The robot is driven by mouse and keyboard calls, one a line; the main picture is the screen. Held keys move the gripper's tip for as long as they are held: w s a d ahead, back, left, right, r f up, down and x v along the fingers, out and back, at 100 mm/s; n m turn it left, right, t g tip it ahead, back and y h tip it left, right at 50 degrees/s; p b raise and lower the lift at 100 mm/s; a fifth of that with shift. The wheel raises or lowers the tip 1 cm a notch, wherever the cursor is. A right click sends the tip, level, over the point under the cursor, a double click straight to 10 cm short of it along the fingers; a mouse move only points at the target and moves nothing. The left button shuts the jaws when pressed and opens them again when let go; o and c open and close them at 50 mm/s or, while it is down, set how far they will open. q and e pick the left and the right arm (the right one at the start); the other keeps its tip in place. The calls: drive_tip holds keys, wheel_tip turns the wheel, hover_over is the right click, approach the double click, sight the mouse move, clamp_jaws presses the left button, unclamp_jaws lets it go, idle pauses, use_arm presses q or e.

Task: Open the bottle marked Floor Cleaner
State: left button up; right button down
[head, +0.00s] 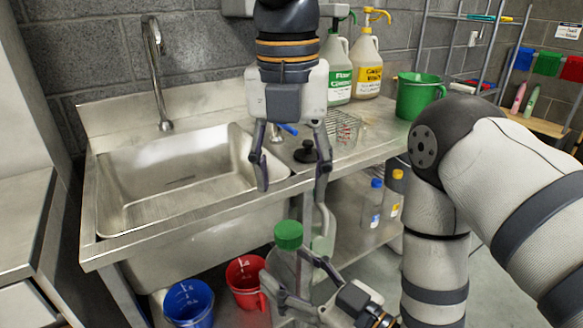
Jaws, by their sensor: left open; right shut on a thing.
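A clear bottle (283,264) with a green screw cap (288,235) stands roughly upright in my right gripper (284,268), in front of the sink. Its label is hidden, so I cannot read its marking. The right fingers are shut around the bottle's body below the cap. The cap is on the bottle. My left gripper (292,176) is open and empty, pointing down above the green cap, with a clear gap between. A large jug (339,78) with a green label, on which "Floor" is partly readable, stands on the counter behind my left gripper.
The steel sink (180,175) is at left. A yellow-labelled jug (367,65), a green bucket (414,95), a wire basket (345,130) and a black knobbed object (305,153) are on the counter. Below are small bottles (374,205), a blue bucket (188,303) and a red bucket (246,282).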

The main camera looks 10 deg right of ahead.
sight(292, 227)
use_arm(q)
drive_tip(key=shift+s+r+m, duration=0.3)
drive_tip(key=shift+s+m, duration=0.05)
drive_tip(key=shift+m, duration=0.05)
drive_tip(key=shift+s+f, duration=0.1)
drive_tip(key=shift+f, duration=0.25)
wheel_tip(292, 227, down, 7)
